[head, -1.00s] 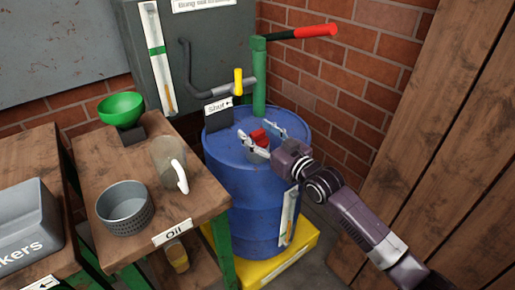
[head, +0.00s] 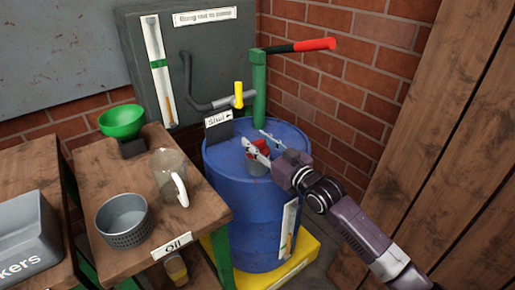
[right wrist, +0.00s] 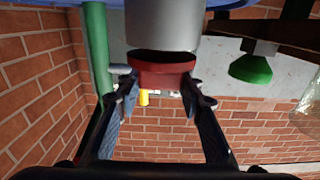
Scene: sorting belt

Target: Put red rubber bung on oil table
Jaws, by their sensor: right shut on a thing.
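The red rubber bung (head: 259,154) is at the mouth of a grey neck on top of the blue drum (head: 240,205). My right gripper (head: 262,145) is shut on it. In the right wrist view, the bung (right wrist: 162,74) sits between the fingertips (right wrist: 161,88), against the open end of the grey neck (right wrist: 163,25). A dark gap shows there, but I cannot tell whether the bung is fully clear of the neck. The oil table (head: 108,165) is the wooden one left of the drum, labelled "Oil". My left gripper is out of view.
The oil table holds a green funnel (head: 121,119), a glass jug (head: 168,172) and a grey basket (head: 123,222), with bare wood between them. A pump with a red-tipped lever (head: 318,44) and a yellow-handled tap (head: 238,88) stand behind the drum. A wooden panel is at right.

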